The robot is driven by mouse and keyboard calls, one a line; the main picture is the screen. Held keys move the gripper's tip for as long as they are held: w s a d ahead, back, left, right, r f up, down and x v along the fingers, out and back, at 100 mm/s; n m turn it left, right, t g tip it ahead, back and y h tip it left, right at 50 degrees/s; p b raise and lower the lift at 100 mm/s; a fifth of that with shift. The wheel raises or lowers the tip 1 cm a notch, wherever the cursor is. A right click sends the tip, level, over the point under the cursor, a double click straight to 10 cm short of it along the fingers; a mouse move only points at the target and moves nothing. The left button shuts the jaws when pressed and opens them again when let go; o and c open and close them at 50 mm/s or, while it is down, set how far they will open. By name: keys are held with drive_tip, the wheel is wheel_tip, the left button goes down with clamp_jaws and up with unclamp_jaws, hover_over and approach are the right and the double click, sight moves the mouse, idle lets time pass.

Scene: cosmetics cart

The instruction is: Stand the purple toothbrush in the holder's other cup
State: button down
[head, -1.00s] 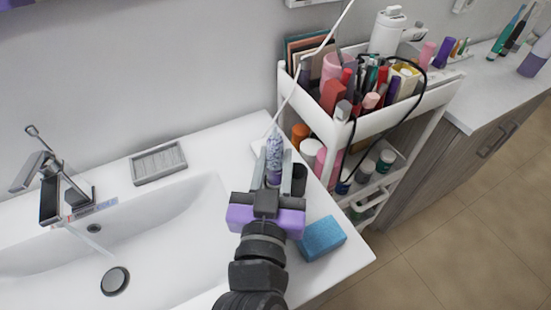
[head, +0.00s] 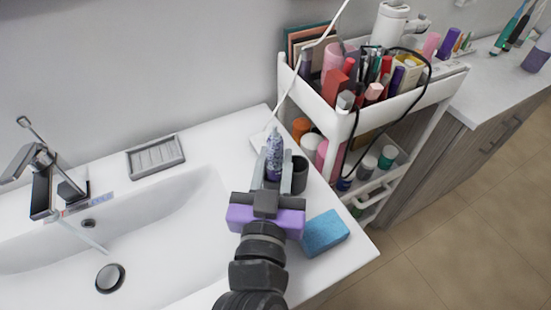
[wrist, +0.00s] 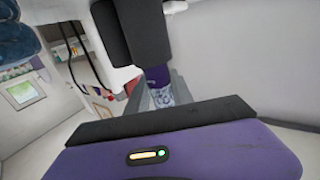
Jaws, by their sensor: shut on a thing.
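The purple patterned toothbrush (head: 275,148) is roughly upright between the fingers of my gripper (head: 273,165), which is shut on it. In the wrist view a purple part of the toothbrush (wrist: 158,76) shows beyond the purple gripper body. The holder has dark cups. One cup (head: 300,174) is just right of my gripper in the head view, its mouth visible. In the wrist view the dark holder (wrist: 148,36) meets the toothbrush's visible end. My gripper hides much of the holder, and I cannot tell how deep the toothbrush's lower end sits in a cup.
A blue sponge (head: 325,232) lies right of my gripper near the counter edge. A grey soap dish (head: 156,156) and the faucet (head: 42,185) are to the left by the basin. A white cart (head: 341,122) full of cosmetics stands behind and right.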

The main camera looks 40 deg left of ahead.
sight(274, 175)
drive_tip(key=shift+f+b, duration=0.6)
drive_tip(key=shift+f, duration=0.1)
drive_tip(key=c, duration=1)
unclamp_jaws()
drive_tip(key=shift+c, duration=0.2)
drive_tip(key=shift+f, duration=0.1)
drive_tip(key=b+v, duration=0.1)
drive_tip(key=v, duration=0.6)
drive_tip(key=shift+d+f, duration=0.1)
drive_tip(key=shift+f, duration=0.05)
drive_tip(key=shift+s+d, duration=0.15)
drive_tip(key=shift+s, duration=0.15)
